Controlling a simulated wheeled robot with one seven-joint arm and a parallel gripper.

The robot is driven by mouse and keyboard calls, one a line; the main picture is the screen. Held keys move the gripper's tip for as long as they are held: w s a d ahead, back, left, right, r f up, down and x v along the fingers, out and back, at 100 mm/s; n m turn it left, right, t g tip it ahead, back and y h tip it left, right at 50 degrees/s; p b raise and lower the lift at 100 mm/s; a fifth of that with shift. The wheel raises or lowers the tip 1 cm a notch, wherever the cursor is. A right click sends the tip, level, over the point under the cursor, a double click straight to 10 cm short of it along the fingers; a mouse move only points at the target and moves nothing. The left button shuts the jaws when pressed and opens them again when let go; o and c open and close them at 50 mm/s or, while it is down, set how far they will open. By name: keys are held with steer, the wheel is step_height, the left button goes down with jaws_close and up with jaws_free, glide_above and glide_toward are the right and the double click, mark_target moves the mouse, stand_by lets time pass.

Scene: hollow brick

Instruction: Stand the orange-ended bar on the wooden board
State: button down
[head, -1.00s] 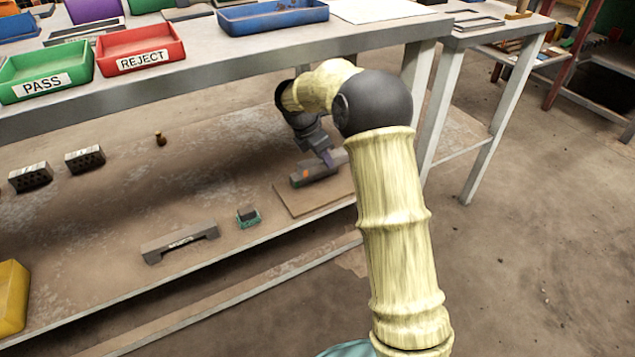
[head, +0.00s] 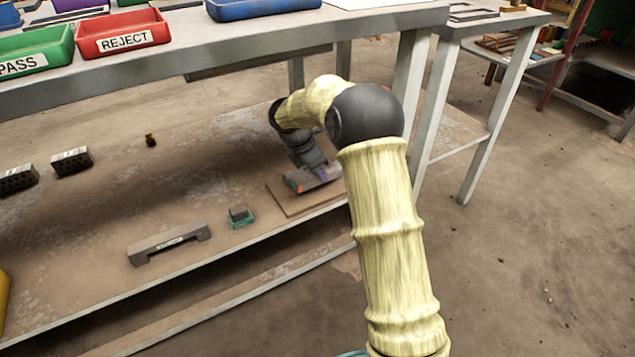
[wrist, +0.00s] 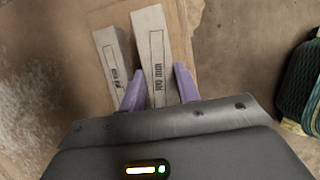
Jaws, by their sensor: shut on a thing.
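The orange-ended bar (head: 299,184) is grey and lies low over the wooden board (head: 283,203), with an orange patch near its left end. My gripper (head: 322,174) is down at it. In the wrist view two pale grey bars with dark lettering appear side by side over the board (wrist: 182,14). My gripper's purple fingers (wrist: 158,88) are shut on the right bar (wrist: 153,50), with the left finger between the two. The left bar (wrist: 113,57) is outside the grip. No orange shows there; my gripper hides the bars' near ends, so I cannot tell which is orange-ended.
The board lies on a low shelf under a grey workbench (head: 230,44). Perforated bricks (head: 72,161) stand farther left.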

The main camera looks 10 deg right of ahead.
mark_target(318, 181)
steer(key=shift+f+b, duration=1.5)
steer(key=shift+f, duration=0.35)
steer(key=shift+f, duration=0.1)
steer(key=c, duration=1)
jaws_free()
steer(key=p+v, duration=0.5)
steer(key=v, duration=0.2)
steer(key=shift+r+p, duration=0.35)
steer(key=shift+r, duration=0.05)
steer(key=shift+s, duration=0.1)
